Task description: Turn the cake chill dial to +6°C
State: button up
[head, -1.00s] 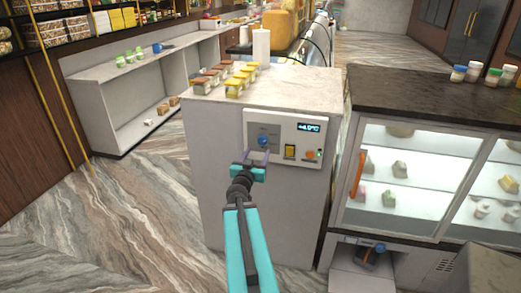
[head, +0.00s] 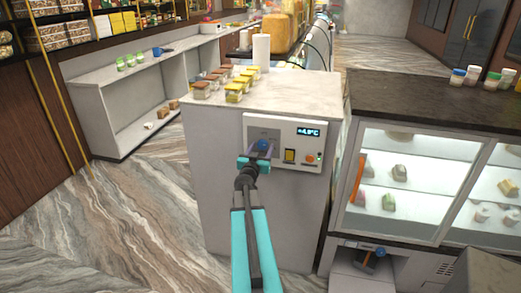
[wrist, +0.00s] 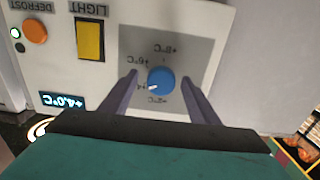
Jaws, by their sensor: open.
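The blue round dial (wrist: 161,81) sits on the grey plate of the control panel, with temperature marks around it, upside down in the wrist view. Its white pointer is turned toward the +4 mark; the +6°C mark (wrist: 141,62) is beside it. The display (wrist: 62,101) reads +4.0°C and also shows in the head view (head: 309,132). My gripper (wrist: 160,75) is open, with one finger on each side of the dial and visible gaps between. In the head view my gripper (head: 255,158) is at the dial (head: 263,146), partly covering it.
The panel (head: 313,156) also carries a yellow light switch (wrist: 90,40) and an orange defrost button (wrist: 35,33). Several small jars (head: 235,92) stand on the counter top (head: 300,92) above. A glass display case (head: 420,170) is close on the right. Open floor lies left.

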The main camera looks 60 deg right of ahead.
jog(key=shift+d, duration=0.2)
jog(key=shift+w, duration=0.1)
jog(key=c, duration=1)
jog(key=shift+a, duration=0.6)
jog(key=shift+c, duration=0.2)
jog(key=shift+d+r, duration=0.15)
jog(key=shift+d, duration=0.4)
jog(key=shift+d+m, duration=0.1)
jog(key=shift+m, duration=0.2)
